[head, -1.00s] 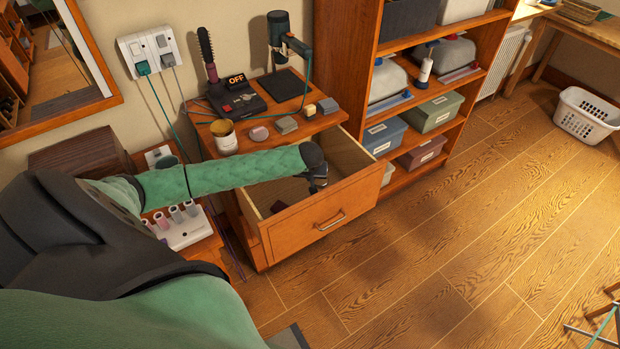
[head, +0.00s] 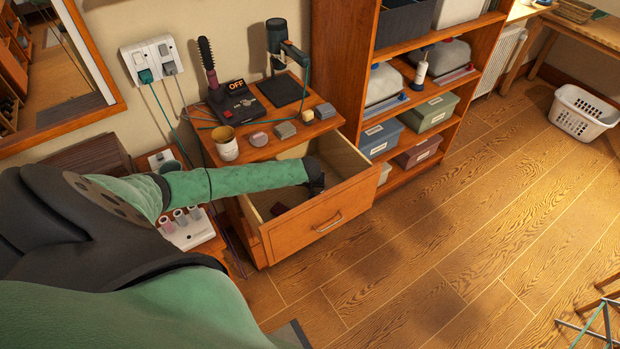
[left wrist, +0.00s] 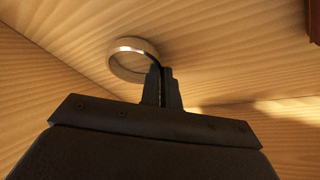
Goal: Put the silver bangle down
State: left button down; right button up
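The silver bangle (left wrist: 115,66) shows in the left wrist view as a shiny ring at my left fingertips. My left gripper (left wrist: 161,72) has its two fingers nearly together, with the bangle's near right edge at them, so it looks shut on the rim. Behind the ring is the pale wood inside of the drawer. In the head view my left gripper (head: 316,184) is down inside the open drawer (head: 318,222), near its right side. The bangle cannot be made out there. Whether it touches the drawer floor is unclear. My right gripper is out of view.
A small dark red item (head: 279,209) lies at the drawer's front left. The cabinet top above holds a cup (head: 226,146), several small blocks, a black device marked OFF (head: 238,101) and a stand (head: 284,85). A shelf unit (head: 360,60) stands to the right.

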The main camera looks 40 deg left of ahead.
pick_arm(q)
jog(key=shift+f, duration=0.1)
jog(key=c, duration=2.1)
grip_release()
jog(key=o, duration=0.4)
jog(key=shift+o, duration=0.3)
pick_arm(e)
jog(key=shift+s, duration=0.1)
